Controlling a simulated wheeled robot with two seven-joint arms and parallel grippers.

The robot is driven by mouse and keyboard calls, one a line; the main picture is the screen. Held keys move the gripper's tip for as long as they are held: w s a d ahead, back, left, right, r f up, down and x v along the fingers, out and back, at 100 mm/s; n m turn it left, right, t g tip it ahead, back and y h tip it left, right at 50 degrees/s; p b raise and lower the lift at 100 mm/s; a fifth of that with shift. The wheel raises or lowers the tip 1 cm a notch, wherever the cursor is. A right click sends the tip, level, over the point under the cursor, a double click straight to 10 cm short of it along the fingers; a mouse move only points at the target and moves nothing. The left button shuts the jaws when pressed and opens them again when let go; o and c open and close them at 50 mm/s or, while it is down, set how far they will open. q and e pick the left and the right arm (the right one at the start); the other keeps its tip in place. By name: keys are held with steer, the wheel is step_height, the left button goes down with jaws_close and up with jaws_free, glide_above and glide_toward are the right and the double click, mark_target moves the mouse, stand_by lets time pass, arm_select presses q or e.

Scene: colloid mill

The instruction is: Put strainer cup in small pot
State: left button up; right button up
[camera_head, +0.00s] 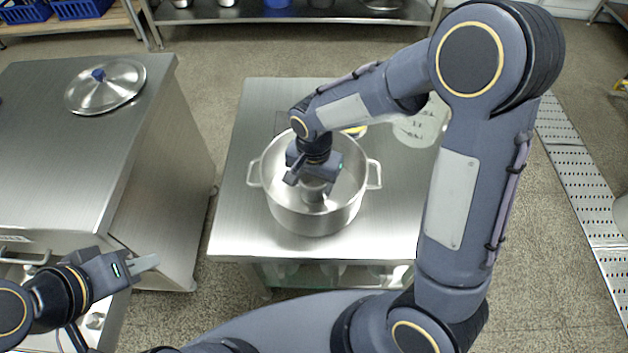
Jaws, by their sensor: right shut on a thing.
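The small pot (318,222) is a steel pot with two side handles, standing on the middle steel table. My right gripper (312,178) reaches down over the pot's opening. It is shut on a small metal cup, the strainer cup (314,192), which shows below the fingers within the pot's rim. The gripper hides part of the cup, and I cannot tell whether the cup touches the pot's bottom. My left gripper (143,263) is at the lower left, away from the pot and beside the left counter. Its finger gap does not show clearly.
The middle steel table (238,235) has bare room around the pot. A clear container (422,125) stands at its back right, partly behind my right arm. A steel lid with a blue knob (105,88) lies on the left counter (60,160). A floor gap separates counter and table.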

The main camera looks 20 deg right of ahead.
steer(key=shift+f, duration=0.15)
steer(key=o, duration=1)
steer(key=shift+r, duration=0.45)
step_height(320, 180, up, 12)
steer(key=p, duration=0.2)
steer(key=shift+f+p, duration=0.2)
steer(key=shift+p, duration=0.2)
